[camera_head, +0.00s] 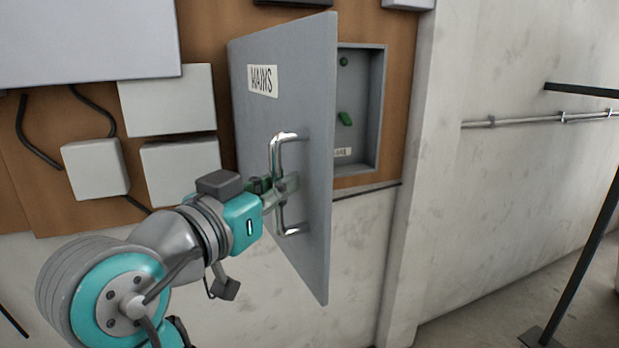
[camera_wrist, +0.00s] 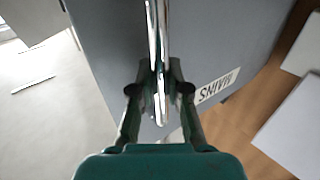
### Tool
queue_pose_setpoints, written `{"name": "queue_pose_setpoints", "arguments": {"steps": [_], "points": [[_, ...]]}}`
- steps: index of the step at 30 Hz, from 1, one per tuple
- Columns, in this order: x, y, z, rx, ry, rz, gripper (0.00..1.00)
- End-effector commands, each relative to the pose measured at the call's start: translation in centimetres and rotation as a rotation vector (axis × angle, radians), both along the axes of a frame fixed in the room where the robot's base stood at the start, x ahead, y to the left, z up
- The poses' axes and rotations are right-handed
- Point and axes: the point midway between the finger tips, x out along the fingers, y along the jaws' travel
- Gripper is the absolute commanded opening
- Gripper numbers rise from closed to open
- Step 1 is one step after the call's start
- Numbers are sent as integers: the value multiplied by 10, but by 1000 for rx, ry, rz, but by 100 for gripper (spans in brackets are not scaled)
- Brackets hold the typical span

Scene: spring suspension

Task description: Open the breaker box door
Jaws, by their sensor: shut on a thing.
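The breaker box door (camera_head: 255,125) is grey, carries a MAINS label (camera_head: 262,80), and stands swung partly open with its hinge side at the left. A shiny metal handle (camera_head: 274,150) is fixed upright near the door's free edge. My gripper (camera_head: 287,186) is shut on the middle of the handle. In the wrist view the fingers (camera_wrist: 160,95) close on both sides of the handle (camera_wrist: 157,50), with the door (camera_wrist: 100,45) behind. The open box (camera_head: 368,110) shows to the right of the door, with a green switch (camera_head: 345,119) and a green round part inside.
Several pale boxes (camera_head: 165,100) with black cables are mounted on the brown board left of the door. A pale wall (camera_head: 425,180) stands to the right of the box, with a pipe (camera_head: 530,119) along it. A dark slanted post (camera_head: 575,260) stands at far right.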

Motion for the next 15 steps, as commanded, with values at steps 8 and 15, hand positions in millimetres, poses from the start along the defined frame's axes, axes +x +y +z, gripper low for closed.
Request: {"name": "queue_pose_setpoints", "arguments": {"steps": [8,15], "points": [[-7,21,-1,2,3,-3,0],[-8,24,-1,2,3,-4,0]]}}
